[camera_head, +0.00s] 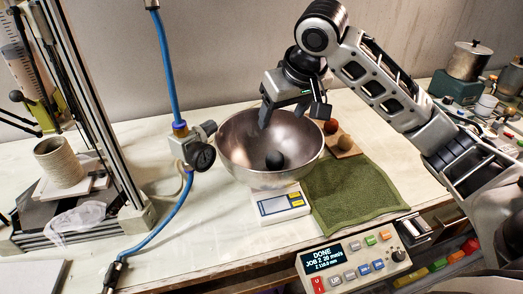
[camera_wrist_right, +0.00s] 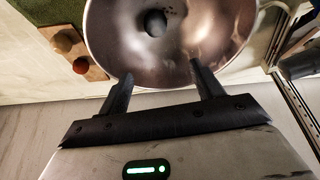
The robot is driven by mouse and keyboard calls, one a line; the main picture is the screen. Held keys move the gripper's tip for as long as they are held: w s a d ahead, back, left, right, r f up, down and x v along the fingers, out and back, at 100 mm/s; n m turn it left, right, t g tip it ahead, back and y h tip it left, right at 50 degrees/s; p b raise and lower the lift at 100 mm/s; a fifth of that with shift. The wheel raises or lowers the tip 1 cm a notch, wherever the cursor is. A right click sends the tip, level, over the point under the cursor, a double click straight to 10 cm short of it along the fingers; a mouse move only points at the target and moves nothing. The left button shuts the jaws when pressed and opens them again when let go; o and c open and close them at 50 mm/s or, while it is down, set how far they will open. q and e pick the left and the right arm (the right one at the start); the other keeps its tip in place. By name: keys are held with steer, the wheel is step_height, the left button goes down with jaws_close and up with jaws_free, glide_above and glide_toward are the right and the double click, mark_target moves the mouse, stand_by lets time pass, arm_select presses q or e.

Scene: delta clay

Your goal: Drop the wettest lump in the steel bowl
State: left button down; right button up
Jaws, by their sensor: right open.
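A wide steel bowl (camera_head: 238,150) stands on a small white scale (camera_head: 280,205). A dark, near-black lump (camera_head: 274,159) lies inside at the bottom. The bowl (camera_wrist_right: 215,75) and the dark lump (camera_wrist_right: 155,22) also show in the right wrist view. A reddish lump (camera_head: 331,126) and a brown lump (camera_head: 345,142) sit on a small wooden board (camera_head: 352,152) right of the bowl. My right gripper (camera_head: 292,115) is open and empty over the bowl's far rim, its fingers apart and clear of the dark lump. My left gripper is not in view.
A green towel (camera_head: 355,190) lies right of the scale. A control box (camera_head: 355,264) reading DONE is at the front. A pot (camera_head: 470,60) stands at the back right.

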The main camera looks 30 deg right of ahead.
steer(key=v, duration=1.1)
steer(key=shift+s+r, duration=0.15)
steer(key=shift+r, duration=0.2)
